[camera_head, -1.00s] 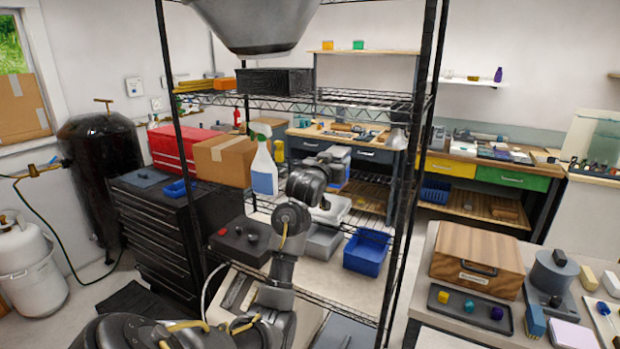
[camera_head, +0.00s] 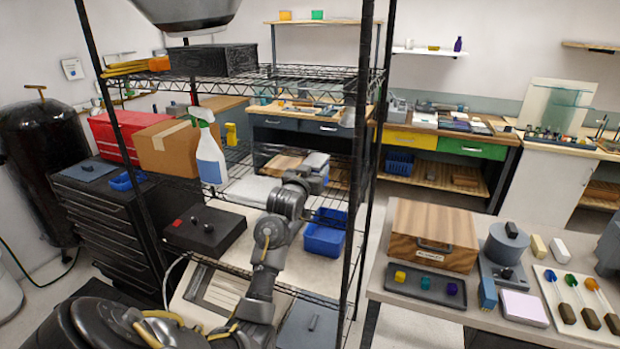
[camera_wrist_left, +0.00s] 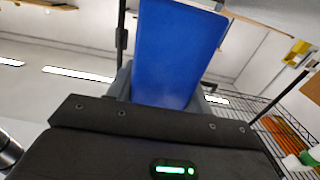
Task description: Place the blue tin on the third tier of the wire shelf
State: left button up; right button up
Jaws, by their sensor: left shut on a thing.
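In the left wrist view the blue tin (camera_wrist_left: 178,52) stands up between the jaws of my left gripper (camera_wrist_left: 165,95), which is shut on it. In the head view my left arm rises from the bottom, and my left gripper (camera_head: 314,166) is at the wire shelf (camera_head: 357,150), around the height of its middle tier. The tin is mostly hidden there behind the gripper and wrist. The shelf's upper tier (camera_head: 300,84) is above the gripper. My right gripper is not in view.
A black bin (camera_head: 213,60) stands on the upper tier. A spray bottle (camera_head: 210,150) and cardboard box (camera_head: 168,148) are left of my gripper. A blue bin (camera_head: 325,238) sits lower on the shelf. A table with a wooden box (camera_head: 433,235) is at right.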

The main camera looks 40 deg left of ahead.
pick_arm(q)
jog(key=shift+s+f, duration=0.3)
jog(key=shift+f, duration=0.15)
notch_tip(320, 180, down, 2)
jog(key=shift+f+p, duration=0.1)
jog(key=shift+p, duration=0.45)
jog(key=shift+w+f, duration=0.1)
jog(key=shift+f, duration=0.2)
jog(key=o, duration=1.2)
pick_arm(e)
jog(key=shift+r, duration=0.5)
